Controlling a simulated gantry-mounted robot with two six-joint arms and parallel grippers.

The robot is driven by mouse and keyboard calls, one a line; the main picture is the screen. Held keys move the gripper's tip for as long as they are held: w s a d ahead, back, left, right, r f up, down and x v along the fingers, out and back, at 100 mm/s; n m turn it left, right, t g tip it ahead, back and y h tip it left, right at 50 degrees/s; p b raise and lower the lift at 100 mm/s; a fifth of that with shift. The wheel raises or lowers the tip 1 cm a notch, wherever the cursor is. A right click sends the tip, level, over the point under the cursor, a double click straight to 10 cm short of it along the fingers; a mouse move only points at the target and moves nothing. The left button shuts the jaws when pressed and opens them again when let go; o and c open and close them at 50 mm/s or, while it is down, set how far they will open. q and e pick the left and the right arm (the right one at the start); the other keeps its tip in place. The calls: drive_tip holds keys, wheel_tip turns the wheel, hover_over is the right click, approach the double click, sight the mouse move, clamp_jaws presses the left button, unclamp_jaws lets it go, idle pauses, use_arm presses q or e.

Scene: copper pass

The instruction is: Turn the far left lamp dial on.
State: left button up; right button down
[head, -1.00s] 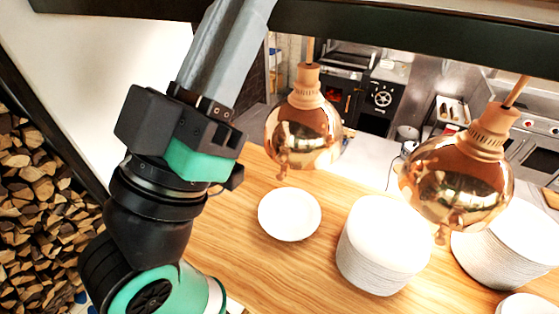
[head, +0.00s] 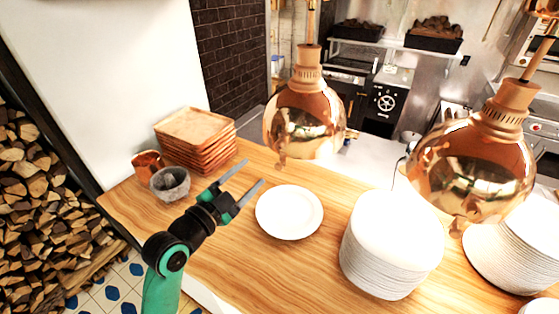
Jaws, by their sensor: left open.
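The left copper lamp (head: 300,125) hangs over the wooden counter, left of a second copper lamp (head: 470,170). A small copper knob (head: 281,163) shows at the left lamp's lower rim; its setting is too small to tell. My left gripper (head: 254,172) is open and empty, its two fingers pointing up and right. In the picture it lies just left of and below that knob, apart from it. My right gripper is not in view.
A white plate (head: 289,212) lies right of my gripper. Tall plate stacks (head: 390,245) stand further right. Stacked terracotta trays (head: 196,140), a grey stone bowl (head: 170,184) and a copper cup (head: 147,163) stand at the left. The wooden counter (head: 235,260) is bare near the front.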

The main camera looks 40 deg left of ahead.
sight(278, 147)
use_arm(q)
drive_tip(key=w, duration=0.4)
drive_tip(key=w+a, duration=0.1)
drive_tip(key=w, duration=0.2)
drive_tip(key=w+a, duration=0.1)
drive_tip(key=w, duration=0.3)
drive_tip(key=shift+w+r, duration=0.25)
drive_tip(key=shift+w, duration=0.05)
clamp_jaws()
